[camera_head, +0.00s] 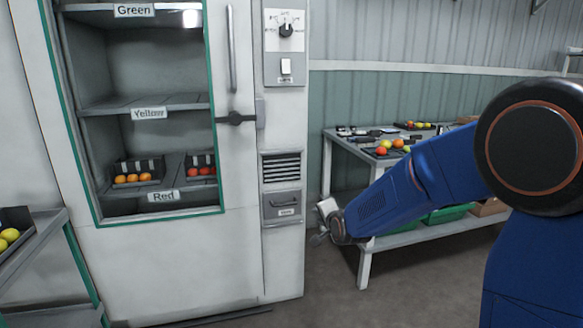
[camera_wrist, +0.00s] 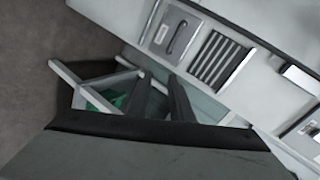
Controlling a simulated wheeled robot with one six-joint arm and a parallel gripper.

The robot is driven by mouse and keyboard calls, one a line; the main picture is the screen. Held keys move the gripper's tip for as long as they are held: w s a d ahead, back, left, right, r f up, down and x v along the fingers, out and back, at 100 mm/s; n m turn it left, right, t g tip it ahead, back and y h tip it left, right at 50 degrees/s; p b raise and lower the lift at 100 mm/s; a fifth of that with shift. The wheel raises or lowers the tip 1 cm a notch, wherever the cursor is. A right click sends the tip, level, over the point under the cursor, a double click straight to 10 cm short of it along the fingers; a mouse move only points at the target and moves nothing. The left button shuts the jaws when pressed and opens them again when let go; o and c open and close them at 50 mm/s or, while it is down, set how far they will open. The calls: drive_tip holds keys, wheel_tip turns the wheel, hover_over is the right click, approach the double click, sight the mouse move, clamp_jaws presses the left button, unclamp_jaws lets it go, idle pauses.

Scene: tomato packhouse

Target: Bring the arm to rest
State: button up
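My blue arm reaches in from the right in the camera_head view, bent at a large dark joint. The cabinet's vent and drawer front (camera_wrist: 176,32) lie beyond the fingers, in the upper part of that view.
The cabinet has shelves labelled Green, Yellow and Red, with fruit trays (camera_head: 136,180) on the Red shelf. A table (camera_head: 350,148) with tomatoes and trays stands behind my arm. A rack (camera_head: 60,222) with yellow fruit is at the left. The floor (camera_head: 420,285) in front is clear.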

drive_tip(key=s+d+r+n+g+h, duration=0.15)
drive_tip(key=s+d+r+n, duration=0.25)
drive_tip(key=s+d, duration=0.6)
drive_tip(key=s+d+n+g, duration=0.2)
drive_tip(key=s+d, duration=0.1)
drive_tip(key=s, duration=0.9)
drive_tip(key=s+d+f+n+g+h, duration=0.1)
drive_tip(key=s+d+n+g, duration=0.1)
drive_tip(key=s, duration=1.1)
drive_tip(key=s+d+n+g, duration=0.2)
drive_tip(key=s+d+n, duration=0.1)
drive_tip(key=s, duration=0.9)
drive_tip(key=shift+s+d+f+h, duration=0.2)
drive_tip(key=shift+s+d+h, duration=0.15)
drive_tip(key=shift+d, duration=0.3)
drive_tip(key=shift+w+g, duration=0.1)
drive_tip(key=shift+g, duration=0.15)
